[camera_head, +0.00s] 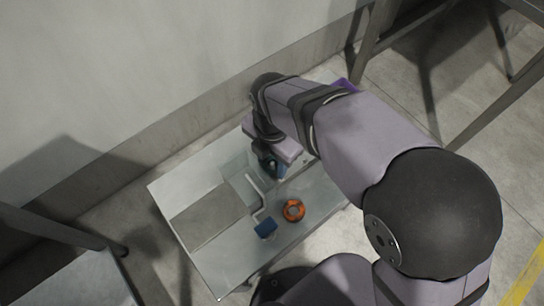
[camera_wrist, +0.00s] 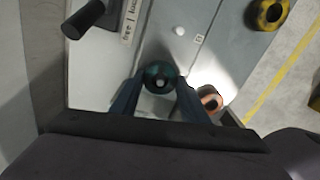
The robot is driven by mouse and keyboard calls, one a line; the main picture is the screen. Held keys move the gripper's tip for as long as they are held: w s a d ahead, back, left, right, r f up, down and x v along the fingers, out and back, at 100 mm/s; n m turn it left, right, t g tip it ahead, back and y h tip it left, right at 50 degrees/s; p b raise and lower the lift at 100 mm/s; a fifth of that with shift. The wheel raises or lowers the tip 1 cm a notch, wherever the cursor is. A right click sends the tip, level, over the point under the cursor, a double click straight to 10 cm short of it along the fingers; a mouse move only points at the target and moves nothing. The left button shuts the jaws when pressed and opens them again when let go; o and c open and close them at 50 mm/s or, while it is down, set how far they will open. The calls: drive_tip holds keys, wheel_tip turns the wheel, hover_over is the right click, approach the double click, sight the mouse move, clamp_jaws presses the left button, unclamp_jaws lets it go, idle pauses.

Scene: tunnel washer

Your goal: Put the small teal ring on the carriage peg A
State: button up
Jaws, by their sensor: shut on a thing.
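The small teal ring (camera_wrist: 152,71) sits between the two dark blue fingers of my gripper (camera_wrist: 160,84) in the wrist view, and the gripper is shut on it. A pale round spot shows through the ring's hole; I cannot tell whether it is a peg top or the surface below. In the head view my gripper (camera_head: 268,166) points down over the middle of the pale table, and the arm hides most of what is under it. I cannot make out carriage peg A for sure.
An orange ring (camera_head: 286,213) lies on the table near a blue block (camera_head: 266,229). A black cylinder (camera_wrist: 88,19), a small white knob (camera_wrist: 180,30) and a yellow ring (camera_wrist: 259,18) show in the wrist view.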

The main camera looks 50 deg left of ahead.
drive_tip(key=shift+f, duration=0.1)
idle(0.7)
drive_tip(key=o, duration=1.5)
wheel_tip(320, 180, up, 8)
drive_tip(key=p, duration=0.8)
drive_tip(key=shift+f, duration=0.2)
